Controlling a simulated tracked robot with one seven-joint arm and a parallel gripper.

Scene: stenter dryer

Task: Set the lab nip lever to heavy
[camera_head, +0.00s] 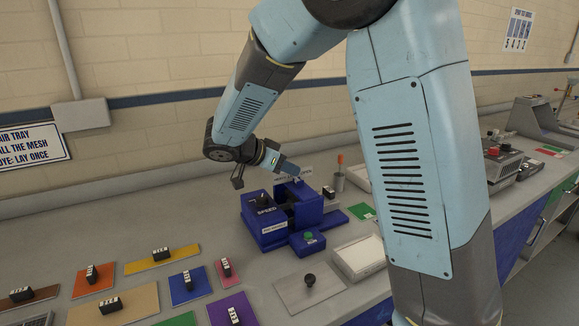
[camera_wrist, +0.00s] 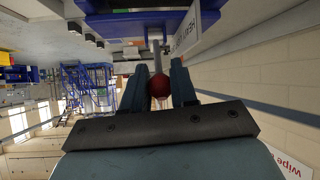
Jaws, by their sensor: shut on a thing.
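The lab nip lever shows in the wrist view as a thin rod with a red ball knob (camera_wrist: 159,86). My gripper (camera_wrist: 158,80) is shut on the knob, one finger on each side. In the head view my gripper (camera_head: 288,168) is above the back of the blue lab machine (camera_head: 265,229), which carries a SPEED dial; the lever and knob are hidden there. A white label (camera_wrist: 187,32) beside the lever seems to read HEAVY, upside down and partly cut off. The lever's exact setting cannot be told.
Several coloured swatches with black-and-white blocks, such as an orange one (camera_head: 162,260), lie on the grey bench at left. A cup (camera_head: 339,181) with an orange-handled tool is behind right. The brick wall is close behind.

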